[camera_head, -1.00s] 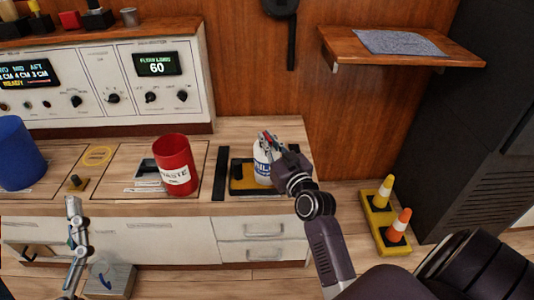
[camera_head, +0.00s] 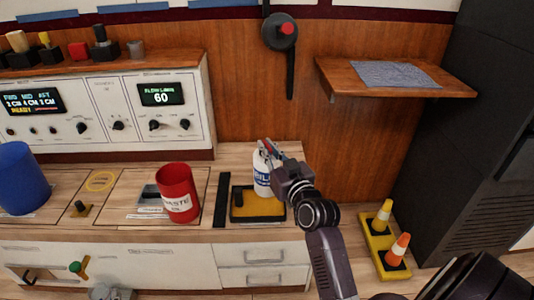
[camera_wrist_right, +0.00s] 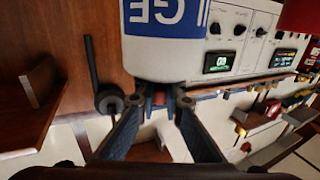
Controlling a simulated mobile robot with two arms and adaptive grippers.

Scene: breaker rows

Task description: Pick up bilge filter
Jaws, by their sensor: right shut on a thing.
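The bilge filter (camera_head: 263,181) is a white canister with blue lettering on the right part of the worktop in the head view. It is upright, at the black tray with a yellow floor (camera_head: 257,211). In the right wrist view the filter (camera_wrist_right: 165,52) fills the top middle, with part of its blue label visible. My right gripper (camera_head: 267,151) is shut on the filter's top end; its fingertips also show in the right wrist view (camera_wrist_right: 160,100). The filter appears slightly raised above the tray floor, though the gap is hard to see. My left gripper is not in view.
A red waste cup (camera_head: 177,193) and a dark bar (camera_head: 221,200) stand left of the tray. A blue cup (camera_head: 22,178) is at the far left. A wooden shelf (camera_head: 397,78) juts from the wall at upper right. The control panel (camera_head: 110,115) lies behind.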

